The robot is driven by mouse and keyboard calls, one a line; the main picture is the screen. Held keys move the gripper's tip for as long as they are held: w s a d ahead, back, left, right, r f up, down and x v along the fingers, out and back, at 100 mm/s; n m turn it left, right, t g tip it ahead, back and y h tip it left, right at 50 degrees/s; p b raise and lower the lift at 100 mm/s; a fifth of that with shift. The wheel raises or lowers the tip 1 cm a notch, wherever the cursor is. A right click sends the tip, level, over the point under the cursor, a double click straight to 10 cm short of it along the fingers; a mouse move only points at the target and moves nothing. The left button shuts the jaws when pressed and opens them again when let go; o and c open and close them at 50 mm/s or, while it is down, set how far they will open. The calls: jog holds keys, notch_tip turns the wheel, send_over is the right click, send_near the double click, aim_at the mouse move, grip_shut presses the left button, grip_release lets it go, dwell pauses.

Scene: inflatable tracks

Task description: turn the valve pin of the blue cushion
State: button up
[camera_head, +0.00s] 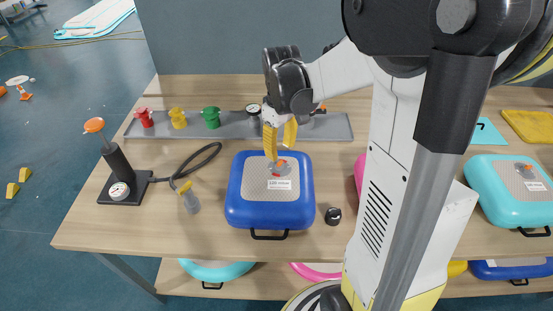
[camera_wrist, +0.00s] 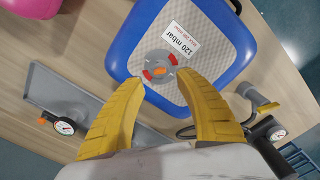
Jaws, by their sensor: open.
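The blue cushion (camera_head: 270,210) lies on the wooden table in the head view, with a grey textured top, a white label and a black handle at its front. It also shows in the wrist view (camera_wrist: 125,48), where the label reads 120 mbar. Its round grey valve (camera_wrist: 159,68) has red-orange marks; in the head view the valve (camera_head: 279,167) sits toward the far side of the top. My gripper (camera_head: 280,152) points down above the valve. Its yellow fingers (camera_wrist: 160,103) are spread apart with nothing between them. I cannot tell whether a fingertip touches the cushion.
A grey tray (camera_head: 340,127) behind the cushion holds red (camera_head: 144,117), yellow (camera_head: 178,118) and green (camera_head: 212,117) caps and a gauge (camera_head: 253,109). A hand pump (camera_head: 121,170) with a hose stands left. A black knob (camera_head: 333,216) lies right of the cushion. A turquoise cushion (camera_head: 500,190) lies far right.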

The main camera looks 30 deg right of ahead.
aim_at(280, 162)
notch_tip(280, 162, down, 5)
jog(key=shift+w+f+b, duration=0.1)
jog(key=shift+f+b, duration=0.1)
jog(key=shift+b, duration=0.5)
grip_shut()
